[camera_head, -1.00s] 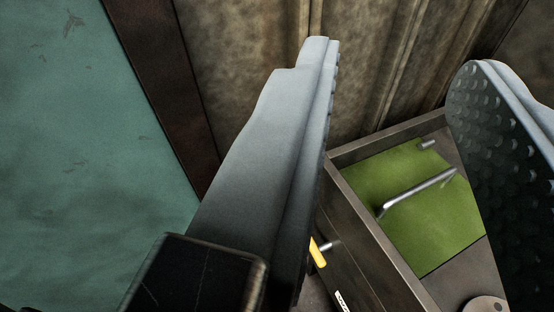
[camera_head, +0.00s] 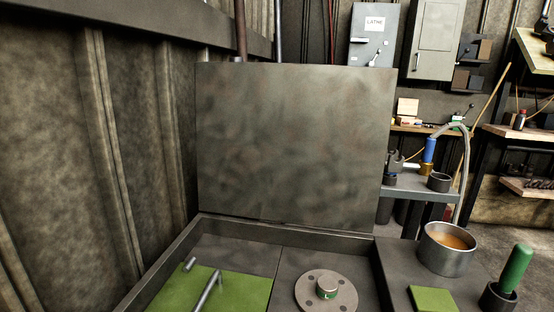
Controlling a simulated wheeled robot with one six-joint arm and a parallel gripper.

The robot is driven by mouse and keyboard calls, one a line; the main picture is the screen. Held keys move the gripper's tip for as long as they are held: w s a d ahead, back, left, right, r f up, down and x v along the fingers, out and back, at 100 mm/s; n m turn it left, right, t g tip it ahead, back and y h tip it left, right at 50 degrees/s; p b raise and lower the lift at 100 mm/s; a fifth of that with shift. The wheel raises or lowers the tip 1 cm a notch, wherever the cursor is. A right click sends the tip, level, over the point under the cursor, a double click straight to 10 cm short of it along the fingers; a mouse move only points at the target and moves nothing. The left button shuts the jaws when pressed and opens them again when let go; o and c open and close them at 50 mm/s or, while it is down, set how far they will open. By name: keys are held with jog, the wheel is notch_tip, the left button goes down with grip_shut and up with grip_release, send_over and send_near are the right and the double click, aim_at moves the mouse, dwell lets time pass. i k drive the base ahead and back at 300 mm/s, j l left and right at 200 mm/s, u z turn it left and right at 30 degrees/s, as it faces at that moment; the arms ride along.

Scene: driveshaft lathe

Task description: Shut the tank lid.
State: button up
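The tank lid (camera_head: 295,145) is a large flat grey-brown panel. It stands upright at the back edge of the tank, so it is open. The tank (camera_head: 285,238) is a low dark box with raised walls, in the lower middle of the view. The tank's front is cut off by the bottom of the picture. My gripper does not show in the current view.
A ribbed wall (camera_head: 85,150) stands close on the left. To the right of the tank are a metal pot (camera_head: 447,262) of orange-brown liquid, a green pad (camera_head: 433,299) and a green-handled tool (camera_head: 515,268) in a dark cup. A grey LATHE cabinet (camera_head: 371,45) hangs behind.

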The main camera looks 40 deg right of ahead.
aim_at(307, 144)
jog(key=k+l+u, duration=0.15)
jog(key=k, duration=0.3)
jog(key=k+l+u, duration=0.1)
jog(key=k+l, duration=0.15)
jog(key=k, duration=0.2)
jog(key=k+l+u, duration=0.15)
jog(key=k, duration=0.3)
jog(key=k+l+u, duration=0.15)
jog(key=l, duration=0.25)
jog(key=l+u, duration=0.1)
jog(key=l, duration=0.3)
jog(key=k+l+u, duration=0.15)
jog(key=l, duration=0.25)
jog(key=k+l+u, duration=0.1)
jog(key=l, duration=0.25)
jog(key=l+u, duration=0.15)
jog(key=l, duration=0.45)
jog(key=l+u, duration=0.15)
jog(key=l, duration=0.5)
jog(key=k+l+u, duration=0.15)
jog(key=l, duration=0.45)
jog(key=l+u, duration=0.15)
jog(key=l, duration=1.05)
jog(key=k+l+u, duration=0.15)
jog(key=l, duration=0.95)
jog(key=k+l+u, duration=0.1)
jog(key=l, duration=0.45)
